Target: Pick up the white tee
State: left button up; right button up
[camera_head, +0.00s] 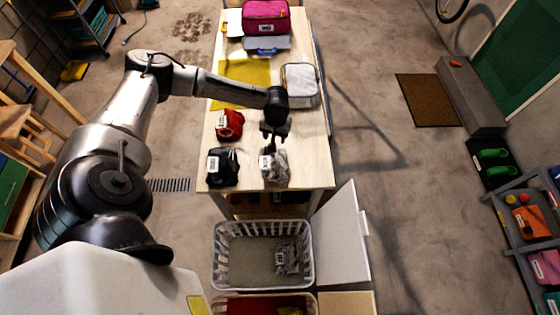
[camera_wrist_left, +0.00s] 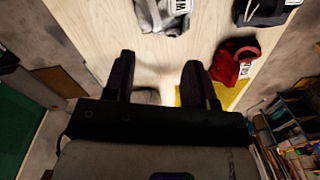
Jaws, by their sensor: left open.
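A crumpled pale grey-white garment (camera_head: 275,167) with a white label lies near the front edge of the wooden table; I cannot tell surely that it is the white tee. It also shows at the top of the left wrist view (camera_wrist_left: 168,16). My left gripper (camera_head: 274,141) is over the table at the garment's far side, its fingers pointing toward it. In the left wrist view my gripper (camera_wrist_left: 158,64) has its two fingers apart with nothing held, and the garment lies beyond the fingertips. My right gripper is not in view.
A black garment (camera_head: 222,167) and a red garment (camera_head: 230,126) lie to the left. Behind are a yellow cloth (camera_head: 240,75), a grey-white case (camera_head: 300,84) and a pink bag (camera_head: 266,16). A white basket (camera_head: 220,262) holding a grey item (camera_head: 287,259) stands before the table (camera_head: 318,160).

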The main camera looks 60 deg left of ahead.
aim_at(277, 156)
pick_arm(q)
jog(key=f+n, duration=0.1)
jog(key=f, duration=0.3)
jog(key=f+n, duration=0.1)
jog(key=f, duration=0.4)
jog(key=f+n, duration=0.1)
jog(key=f, duration=0.3)
jog(key=shift+w+d+f+n+p, duration=0.2)
jog(key=shift+d+f+n+p, duration=0.1)
jog(key=shift+f, duration=0.1)
grip_shut()
dwell(0.4)
